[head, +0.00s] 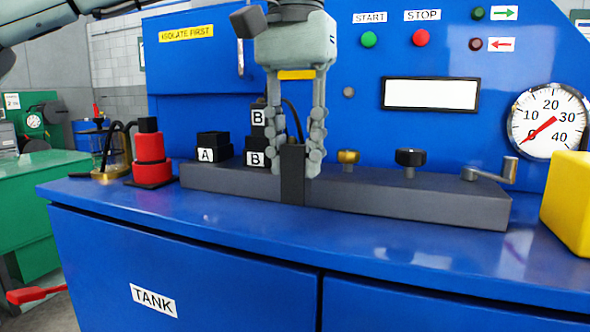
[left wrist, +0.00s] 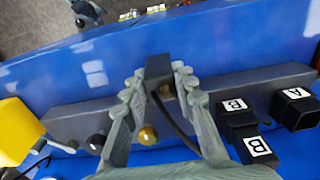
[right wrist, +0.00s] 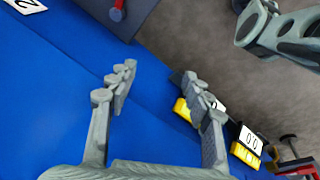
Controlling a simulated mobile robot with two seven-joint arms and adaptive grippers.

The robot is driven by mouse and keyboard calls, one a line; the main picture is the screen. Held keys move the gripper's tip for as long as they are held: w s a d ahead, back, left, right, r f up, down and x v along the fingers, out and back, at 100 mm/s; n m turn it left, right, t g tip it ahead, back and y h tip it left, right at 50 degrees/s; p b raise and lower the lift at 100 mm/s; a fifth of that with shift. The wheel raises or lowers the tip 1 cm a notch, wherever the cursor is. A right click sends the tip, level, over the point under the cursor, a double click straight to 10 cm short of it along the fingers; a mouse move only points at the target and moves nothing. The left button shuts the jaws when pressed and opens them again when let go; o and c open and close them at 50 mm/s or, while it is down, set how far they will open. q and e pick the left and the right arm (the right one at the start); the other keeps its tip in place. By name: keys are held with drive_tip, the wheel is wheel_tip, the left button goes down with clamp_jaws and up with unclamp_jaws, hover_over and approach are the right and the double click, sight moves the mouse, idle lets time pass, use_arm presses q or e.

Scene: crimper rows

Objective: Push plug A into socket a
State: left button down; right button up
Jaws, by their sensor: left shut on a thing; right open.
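My left gripper (head: 296,165) points down and is shut on a black block-shaped plug (head: 291,178), held at the front of the grey rail. The plug (left wrist: 158,68) also shows between the fingers (left wrist: 160,80) in the left wrist view, with a black cable; no letter on it is visible, so plug A is presumed. The black socket labelled A (head: 206,155) is at the rail's left end; in the left wrist view this socket (left wrist: 294,108) looks open and hollow. The plug is apart from it. My right gripper (right wrist: 158,75) is open and empty.
A plug labelled B (head: 258,117) stands on the socket labelled B (head: 255,159), between the held plug and socket A. The grey rail (head: 420,200) carries knobs and a crank. A red stacked object (head: 150,160) and a yellow block (head: 568,205) stand at either side.

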use_arm(q)
drive_tip(key=shift+f, duration=1.25)
drive_tip(key=shift+f, duration=0.1)
drive_tip(key=shift+f, duration=0.1)
drive_tip(key=c, duration=1.2)
unclamp_jaws()
